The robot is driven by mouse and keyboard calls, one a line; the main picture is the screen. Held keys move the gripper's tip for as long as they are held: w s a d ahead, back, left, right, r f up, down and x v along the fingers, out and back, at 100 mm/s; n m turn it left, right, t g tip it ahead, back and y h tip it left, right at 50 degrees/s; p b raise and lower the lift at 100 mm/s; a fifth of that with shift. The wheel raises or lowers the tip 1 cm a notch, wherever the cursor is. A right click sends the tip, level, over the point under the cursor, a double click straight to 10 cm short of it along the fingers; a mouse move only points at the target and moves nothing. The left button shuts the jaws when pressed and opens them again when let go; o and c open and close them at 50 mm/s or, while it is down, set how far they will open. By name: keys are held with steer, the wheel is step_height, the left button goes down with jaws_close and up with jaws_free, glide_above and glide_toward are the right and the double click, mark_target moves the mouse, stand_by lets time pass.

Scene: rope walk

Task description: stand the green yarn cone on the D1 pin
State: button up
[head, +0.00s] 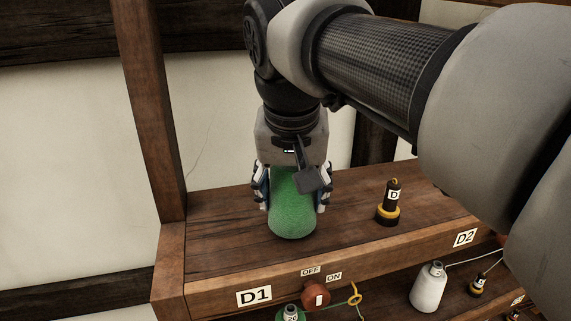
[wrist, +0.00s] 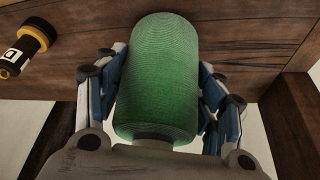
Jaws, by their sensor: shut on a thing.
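The green yarn cone (head: 292,218) is between the fingers of my gripper (head: 293,197), which is shut on it from both sides. The cone looks roughly upright over the left part of the top wooden shelf, behind the D1 label (head: 254,297). In the wrist view the green cone (wrist: 158,75) fills the middle, with a blue-and-white finger on each side. I cannot tell whether its lower end touches the shelf. No pin shows at the D1 place; the cone covers that part of the shelf.
A black pin with a yellow base (head: 388,203) stands to the right on the shelf (head: 350,225), towards the D2 label (head: 465,238). A wooden post (head: 150,110) rises at the left. A red-brown OFF/ON knob (head: 316,296) is on the front edge. A white cone (head: 428,288) stands lower down.

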mark_target(293, 170)
steer(key=shift+f, duration=0.35)
steer(key=o, duration=0.9)
steer(key=shift+r, duration=0.1)
steer(key=shift+p+v, duration=3.7)
steer(key=shift+v, duration=1.8)
steer(key=shift+d, duration=0.1)
